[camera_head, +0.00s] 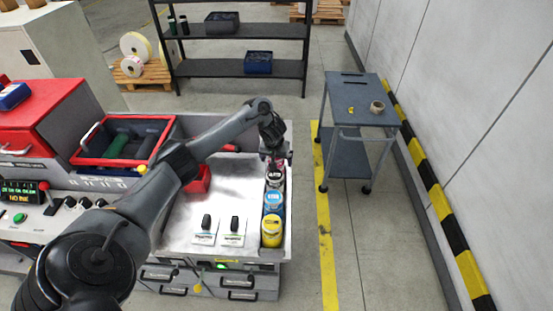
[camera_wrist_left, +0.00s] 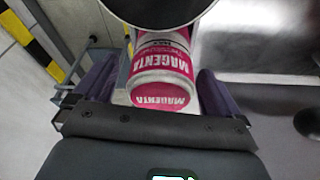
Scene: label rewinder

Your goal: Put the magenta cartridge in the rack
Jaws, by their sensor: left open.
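The magenta cartridge (camera_wrist_left: 162,68), white and pink with "MAGENTA" lettering, sits between the spread fingers of my left gripper (camera_wrist_left: 157,92) in the left wrist view. Gaps show between it and both fingers. In the head view the left gripper (camera_head: 275,153) points down at the far end of the cartridge row along the bench's right side and mostly hides the magenta cartridge. Nearer in that row are a white-topped cartridge with a dark label (camera_head: 274,177), a blue one (camera_head: 273,201) and a yellow one (camera_head: 271,231). The rack's outline is hard to make out. My right gripper is out of view.
Two small black-handled items (camera_head: 219,231) lie on the pale bench top. A red-rimmed bin (camera_head: 122,163) and a red container (camera_head: 198,181) stand to the left. A grey cart (camera_head: 361,97) stands right of the bench, across a clear strip of floor.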

